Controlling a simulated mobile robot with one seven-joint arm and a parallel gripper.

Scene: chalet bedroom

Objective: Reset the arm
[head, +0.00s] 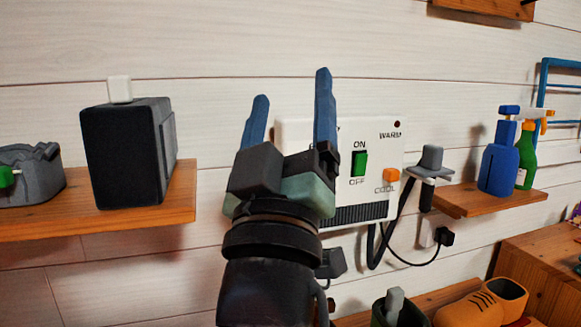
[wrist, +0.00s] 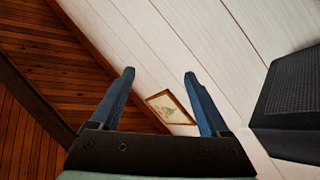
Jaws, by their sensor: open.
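My gripper (head: 289,105) points upward in the middle of the head view, with its two blue fingers apart and nothing between them. It stands in front of a white wall-mounted box (head: 378,145) and hides that box's left part. In the wrist view my gripper (wrist: 160,72) also shows open and empty. Beyond its fingers are the white plank wall, a small framed picture (wrist: 170,107) and a brown wooden surface.
A black box (head: 122,150) with a white block on top stands on the left wooden shelf (head: 150,205), beside a grey object (head: 35,175). Blue (head: 499,160) and green (head: 525,155) spray bottles stand on the right shelf. An orange-brown shoe (head: 470,308) sits low at right.

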